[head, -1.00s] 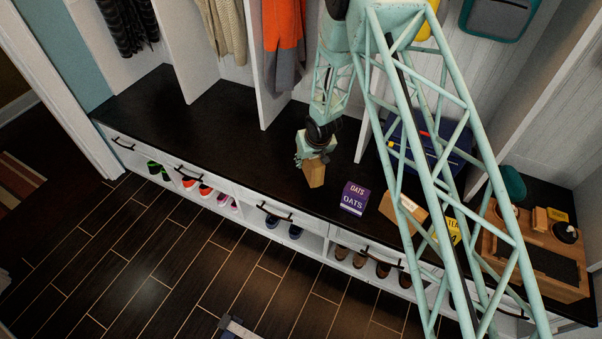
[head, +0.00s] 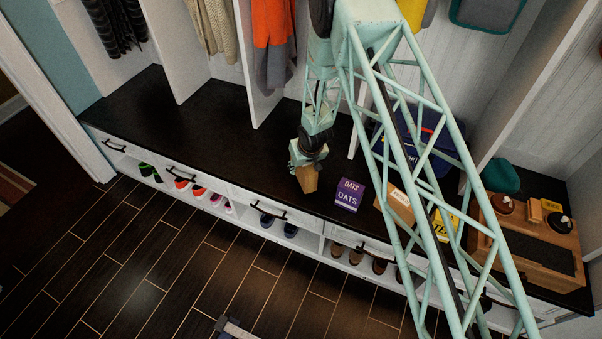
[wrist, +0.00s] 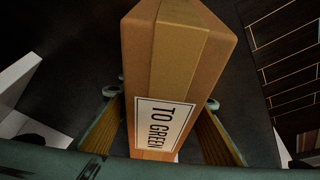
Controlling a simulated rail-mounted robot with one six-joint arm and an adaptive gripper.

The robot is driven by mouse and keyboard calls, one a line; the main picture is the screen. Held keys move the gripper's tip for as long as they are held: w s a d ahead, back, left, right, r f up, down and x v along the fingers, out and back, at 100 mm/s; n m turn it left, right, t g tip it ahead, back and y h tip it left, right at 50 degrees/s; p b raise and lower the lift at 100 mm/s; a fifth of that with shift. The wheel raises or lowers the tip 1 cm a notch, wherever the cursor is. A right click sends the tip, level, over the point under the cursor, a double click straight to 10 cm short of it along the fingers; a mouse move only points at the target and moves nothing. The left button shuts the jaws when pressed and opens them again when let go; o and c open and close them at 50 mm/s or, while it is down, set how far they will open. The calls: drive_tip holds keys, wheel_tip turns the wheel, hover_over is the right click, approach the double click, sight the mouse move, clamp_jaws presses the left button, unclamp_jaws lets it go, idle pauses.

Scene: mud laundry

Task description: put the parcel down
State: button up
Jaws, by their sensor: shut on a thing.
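The parcel (wrist: 163,50) is a brown cardboard box with a lighter tape strip and a white label reading "TO GREEN". In the head view the parcel (head: 308,181) hangs from my gripper (head: 303,163), over the dark bench top (head: 235,120) close to its front edge. In the wrist view my gripper (wrist: 160,128) has a finger on each side of the parcel and is shut on it. I cannot tell whether the parcel's underside touches the bench.
A purple oats box (head: 348,195) stands just right of the parcel. Farther right are another cardboard box (head: 398,208), a yellow box (head: 444,226) and a wooden station (head: 520,243). The bench left of the parcel is clear. Shoes sit in cubbies below.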

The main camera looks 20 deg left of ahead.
sight(303, 168)
drive_tip(key=shift+f+b, duration=0.3)
drive_tip(key=shift+f, duration=1.35)
drive_tip(key=o, duration=1)
drive_tip(key=shift+f, duration=0.1)
drive_tip(key=shift+p+v, duration=0.95)
drive_tip(key=shift+v, duration=5.15)
